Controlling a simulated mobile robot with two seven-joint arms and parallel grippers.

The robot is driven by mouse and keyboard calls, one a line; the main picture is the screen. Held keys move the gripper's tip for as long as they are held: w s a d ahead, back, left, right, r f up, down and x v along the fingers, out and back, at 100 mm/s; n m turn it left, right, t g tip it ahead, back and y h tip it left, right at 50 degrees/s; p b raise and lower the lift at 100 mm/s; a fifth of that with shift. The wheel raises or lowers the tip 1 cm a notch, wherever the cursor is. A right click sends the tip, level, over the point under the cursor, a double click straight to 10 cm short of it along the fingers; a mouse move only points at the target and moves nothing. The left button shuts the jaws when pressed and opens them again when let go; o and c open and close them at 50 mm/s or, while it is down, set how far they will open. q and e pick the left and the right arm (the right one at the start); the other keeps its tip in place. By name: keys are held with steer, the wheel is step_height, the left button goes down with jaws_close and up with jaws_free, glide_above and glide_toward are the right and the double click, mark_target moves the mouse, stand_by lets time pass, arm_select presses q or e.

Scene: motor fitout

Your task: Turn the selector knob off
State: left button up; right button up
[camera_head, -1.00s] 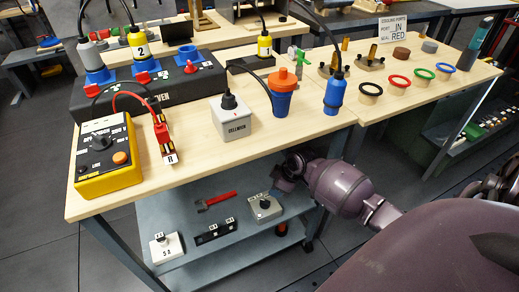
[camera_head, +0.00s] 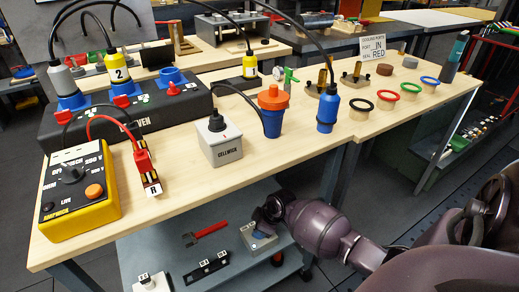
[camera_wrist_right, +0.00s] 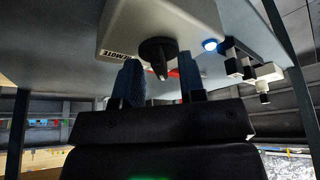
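A grey box (camera_head: 256,240) stands on the lower shelf; the right wrist view shows it labelled REMOTE (camera_wrist_right: 122,54) with a black knob (camera_wrist_right: 158,50) and a lit blue lamp (camera_wrist_right: 210,44). My right gripper (camera_head: 266,213) is over this box and hides the knob in the head view. In the right wrist view my right gripper (camera_wrist_right: 162,85) is open, its blue-grey fingers to either side just short of the knob; contact cannot be told. Other knobs are on the yellow tester (camera_head: 80,215) and the white Cellwien box (camera_head: 222,152) on the bench. My left gripper is not in view.
The wooden bench top (camera_head: 190,190) overhangs the lower shelf (camera_head: 185,225). A small black block (camera_head: 207,268), a white switch box (camera_head: 152,283) and a red-handled tool (camera_head: 206,233) lie on the shelf. A blue-and-orange plug (camera_head: 273,110) stands on the bench.

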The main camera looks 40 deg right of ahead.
steer(key=c, duration=0.6)
jaws_close()
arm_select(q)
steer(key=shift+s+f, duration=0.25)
